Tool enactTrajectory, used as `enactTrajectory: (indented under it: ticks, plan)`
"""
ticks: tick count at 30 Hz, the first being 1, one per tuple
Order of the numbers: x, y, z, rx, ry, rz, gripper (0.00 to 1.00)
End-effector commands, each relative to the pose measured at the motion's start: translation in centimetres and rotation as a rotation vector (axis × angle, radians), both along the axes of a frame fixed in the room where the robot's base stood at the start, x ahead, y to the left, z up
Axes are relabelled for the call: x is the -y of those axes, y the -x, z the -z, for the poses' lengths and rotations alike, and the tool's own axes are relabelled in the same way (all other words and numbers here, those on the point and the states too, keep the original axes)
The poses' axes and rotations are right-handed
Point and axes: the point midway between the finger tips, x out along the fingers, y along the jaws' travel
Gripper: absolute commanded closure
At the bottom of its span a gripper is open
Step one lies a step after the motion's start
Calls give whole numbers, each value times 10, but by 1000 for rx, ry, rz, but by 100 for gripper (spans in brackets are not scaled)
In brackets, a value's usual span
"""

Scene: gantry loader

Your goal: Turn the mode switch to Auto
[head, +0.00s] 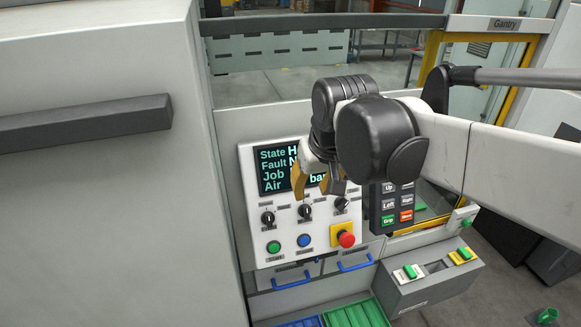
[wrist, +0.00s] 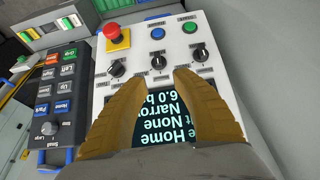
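A light control panel (head: 256,256) carries a dark screen and a row of three black rotary switches: left (head: 267,217), middle (head: 304,210) and right (head: 341,203). Their labels are too small to read, so I cannot tell which is the mode switch or where it points. My gripper (head: 318,190) is in front of the screen's lower right part, just above the switch row. In the wrist view, which shows the panel upside down, its two tan fingers (wrist: 161,80) are apart with nothing between them. The middle switch (wrist: 160,61) shows just beyond the fingertips, apparently clear of them.
Below the switches are a green button (head: 273,246), a blue button (head: 304,240) and a red emergency stop (head: 346,239) on yellow. A dark keypad pendant (head: 377,205) hangs close on the right. Blue drawer handles (head: 355,263) stick out below. A large grey cabinet (head: 110,220) stands left.

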Motion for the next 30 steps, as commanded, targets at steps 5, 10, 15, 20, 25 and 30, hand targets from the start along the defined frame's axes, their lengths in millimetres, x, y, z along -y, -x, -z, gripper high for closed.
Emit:
enactTrajectory:
  ticks: [5, 10, 15, 20, 25, 30]
  plan:
    - [-3, -11, 28, 0, 0, 0, 67]
    - [-7, -24, 60, 1, 0, 0, 67]
    - [-9, -33, 84, 1, -1, 1, 67]
    - [-10, -37, 95, 1, -1, 1, 67]
    - [-10, -38, 96, 1, -1, 1, 67]
    - [-10, -37, 96, 1, -1, 1, 83]
